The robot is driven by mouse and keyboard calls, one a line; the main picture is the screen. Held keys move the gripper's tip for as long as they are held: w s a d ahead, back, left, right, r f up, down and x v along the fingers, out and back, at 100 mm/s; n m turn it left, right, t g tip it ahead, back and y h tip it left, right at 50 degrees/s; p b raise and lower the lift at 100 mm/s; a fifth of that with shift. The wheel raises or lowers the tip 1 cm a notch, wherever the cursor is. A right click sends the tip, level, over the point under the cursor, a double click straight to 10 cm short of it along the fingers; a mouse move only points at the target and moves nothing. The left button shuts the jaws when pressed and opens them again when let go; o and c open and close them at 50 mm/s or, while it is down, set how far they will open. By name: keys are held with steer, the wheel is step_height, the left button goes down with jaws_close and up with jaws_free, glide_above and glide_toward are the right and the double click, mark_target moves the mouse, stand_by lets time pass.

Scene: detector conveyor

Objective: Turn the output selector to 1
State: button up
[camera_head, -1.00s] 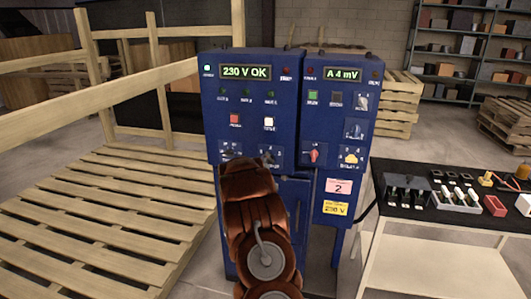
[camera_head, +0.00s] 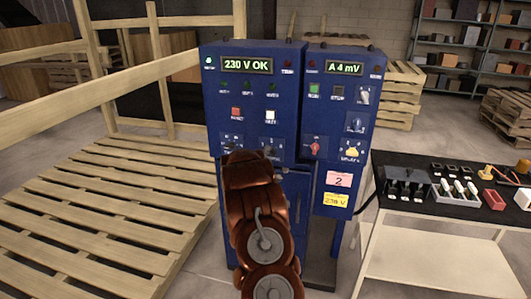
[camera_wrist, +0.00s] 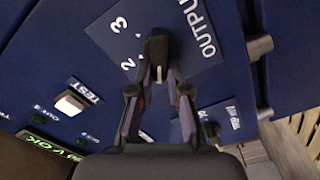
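The output selector (camera_wrist: 157,45) is a dark knob on a blue plate marked OUTPUT, in the upper middle of the wrist view. The figures 3 and 2 show beside it; a 1 cannot be made out. My gripper (camera_wrist: 158,74) has its two fingertips close together on either side of the knob's near end and appears closed on it. Which figure the knob points at is unclear. In the head view my brown arm stands in front of the blue cabinet (camera_head: 220,105) and hides the gripper and most of the selector.
A white test button (camera_wrist: 70,103) sits near the selector. The cabinet display (camera_head: 247,65) reads 230 V OK. The right cabinet (camera_head: 325,130) carries a red knob (camera_head: 315,147) and other controls. A table (camera_head: 420,222) stands right, wooden pallets (camera_head: 100,215) left.

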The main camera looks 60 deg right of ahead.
steer(key=o, duration=0.4)
steer(key=shift+v, duration=6)
